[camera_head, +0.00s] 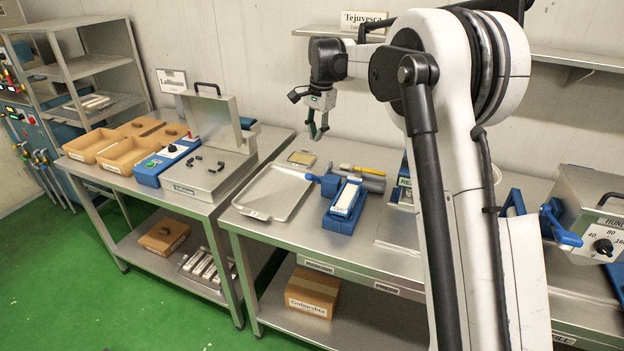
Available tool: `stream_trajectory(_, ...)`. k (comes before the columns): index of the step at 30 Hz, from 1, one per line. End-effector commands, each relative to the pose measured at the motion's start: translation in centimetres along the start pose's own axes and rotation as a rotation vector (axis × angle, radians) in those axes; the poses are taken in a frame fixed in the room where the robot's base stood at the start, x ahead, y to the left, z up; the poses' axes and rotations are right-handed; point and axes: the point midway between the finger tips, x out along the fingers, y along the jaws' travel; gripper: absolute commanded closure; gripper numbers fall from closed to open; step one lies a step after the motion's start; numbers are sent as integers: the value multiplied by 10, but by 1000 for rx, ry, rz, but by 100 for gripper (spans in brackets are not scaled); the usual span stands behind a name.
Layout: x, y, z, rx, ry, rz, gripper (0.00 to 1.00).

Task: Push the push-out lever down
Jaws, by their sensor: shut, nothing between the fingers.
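A blue lever (328,184) with a small knob sticks out to the left from a blue mould block (338,224) on the middle steel table. It looks like the push-out lever, and its knob end is raised above the table. The mould block holds a long white bar (346,200). My gripper (318,133) hangs with its fingers pointing down, high above the back of the table. It is shut and empty, behind the lever in the picture and apart from it.
A flat metal tray (262,191) lies left of the mould. A grey cylinder with a yellow part (362,171) lies behind it. My arm hides part of the table's right side. Another blue lever (563,226) is on the metal box (590,205) at far right.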

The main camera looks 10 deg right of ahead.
Motion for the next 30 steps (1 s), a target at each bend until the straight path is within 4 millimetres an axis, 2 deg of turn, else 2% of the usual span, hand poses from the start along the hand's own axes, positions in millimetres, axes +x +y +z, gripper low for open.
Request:
stream_trajectory(1, 11, -6, -6, 18, -9, 8, 100)
stream_trajectory(9, 62, -28, -29, 120, -50, 54, 100)
stream_trajectory(15, 89, -36, -38, 169, -69, 78, 100)
stream_trajectory(21, 98, -38, -40, 188, -76, 87, 100)
stream_trajectory(30, 98, -38, -40, 188, -76, 87, 100)
